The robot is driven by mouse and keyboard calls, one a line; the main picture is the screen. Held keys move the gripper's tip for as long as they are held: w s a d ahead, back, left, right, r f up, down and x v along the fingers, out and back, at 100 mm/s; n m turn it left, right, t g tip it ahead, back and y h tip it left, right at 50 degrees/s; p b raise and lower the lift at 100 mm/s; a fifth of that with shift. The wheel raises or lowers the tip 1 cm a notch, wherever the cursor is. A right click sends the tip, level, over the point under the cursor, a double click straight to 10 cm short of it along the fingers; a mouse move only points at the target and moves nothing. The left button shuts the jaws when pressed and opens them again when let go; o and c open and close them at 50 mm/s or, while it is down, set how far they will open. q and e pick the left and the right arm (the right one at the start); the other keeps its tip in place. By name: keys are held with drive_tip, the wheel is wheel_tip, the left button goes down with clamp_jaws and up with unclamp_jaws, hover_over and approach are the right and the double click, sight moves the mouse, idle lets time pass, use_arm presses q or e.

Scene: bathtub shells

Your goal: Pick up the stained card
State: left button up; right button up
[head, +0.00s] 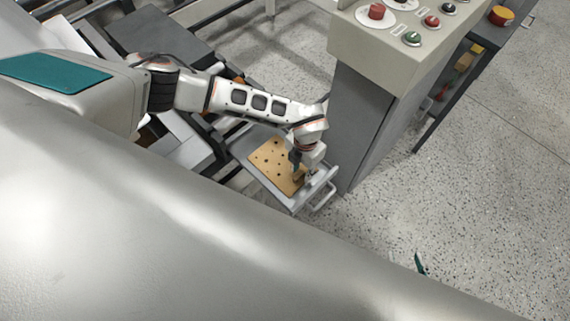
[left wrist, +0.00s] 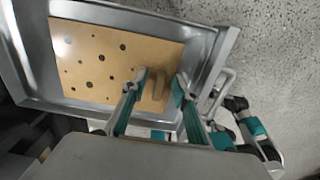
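The stained card (head: 267,160) is tan with several dark round spots and lies flat in a grey metal tray (head: 244,146). In the left wrist view the card (left wrist: 88,62) fills much of the tray (left wrist: 135,17). My left gripper (head: 298,168) points down over the card's right end. In the left wrist view its fingers (left wrist: 158,86) are apart, with card surface and a shadow between them. I cannot tell whether the tips touch the card. Only a small teal tip of my right gripper (head: 420,264) shows at the lower right in the head view.
The tray has raised walls and a handle (head: 322,196) at its right end. A grey control pedestal (head: 365,120) with coloured buttons stands close to the tray's right. Dark and grey machine parts (head: 165,45) lie behind and left. Speckled floor (head: 480,200) is open at the right.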

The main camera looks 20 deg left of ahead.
use_arm(q)
drive_tip(key=shift+f, duration=0.35)
drive_tip(key=shift+r, duration=0.15)
clamp_jaws()
